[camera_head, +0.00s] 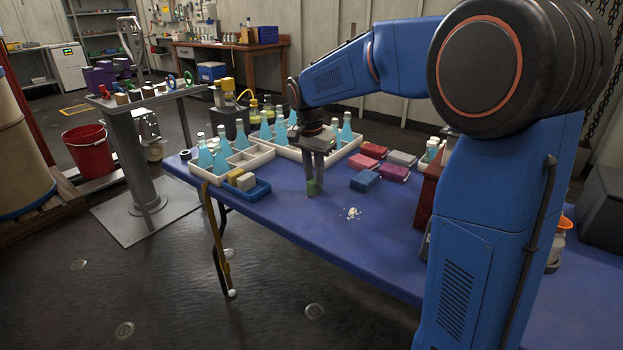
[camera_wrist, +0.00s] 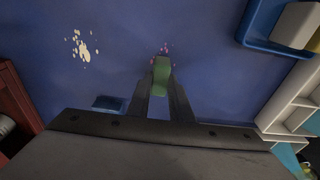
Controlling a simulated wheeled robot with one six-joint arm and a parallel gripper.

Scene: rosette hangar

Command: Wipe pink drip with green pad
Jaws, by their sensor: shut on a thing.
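My gripper (camera_head: 315,185) is shut on the green pad (camera_head: 314,188) and holds it upright, low at the blue tabletop. In the wrist view the green pad (camera_wrist: 162,76) sits between the two fingertips. Small pink specks of the pink drip (camera_wrist: 165,49) show on the blue table just around the pad's far end. The pad seems to cover part of the drip. I cannot tell for sure whether the pad touches the table. In the head view the pink drip is hidden or too small to see.
A blue tray (camera_head: 258,190) with sponges stands to the left. White racks (camera_head: 250,158) with blue flasks stand behind. Several coloured packs (camera_head: 366,180) lie to the right. The front of the table is clear.

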